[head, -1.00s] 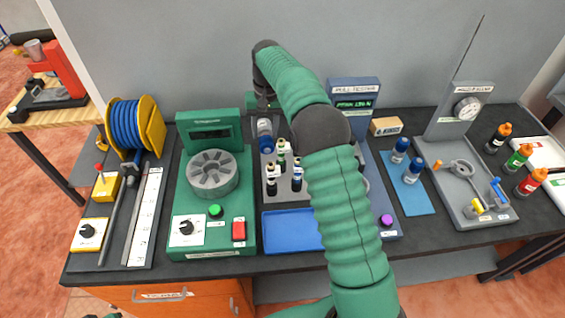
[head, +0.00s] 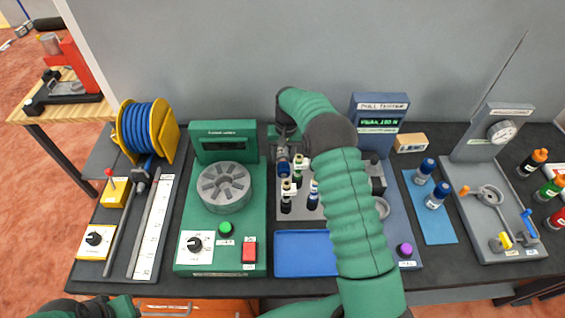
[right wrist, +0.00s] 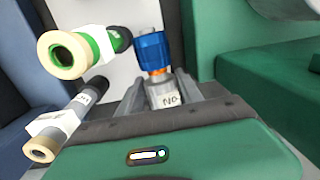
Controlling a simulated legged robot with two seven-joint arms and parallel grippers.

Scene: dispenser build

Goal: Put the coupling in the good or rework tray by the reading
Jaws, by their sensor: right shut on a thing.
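My right gripper (head: 283,150) is at the back left of the grey rack plate, beside the green machine. It is shut on a coupling (head: 284,168) with a blue collar. In the right wrist view the coupling (right wrist: 152,55) has a silver body with a partly readable label, held between the fingers. The pull tester (head: 380,103) behind my arm has a lit green display, too small to read surely. A blue tray (head: 305,255) lies in front of the rack, partly behind my right arm.
Several dark fittings (head: 286,198) stand close to my right gripper. The green machine (head: 200,258) is to the left. Two blue-capped bottles (head: 437,195) stand on a blue mat (head: 428,228) to the right. A grey gauge stand (head: 490,135) is further right.

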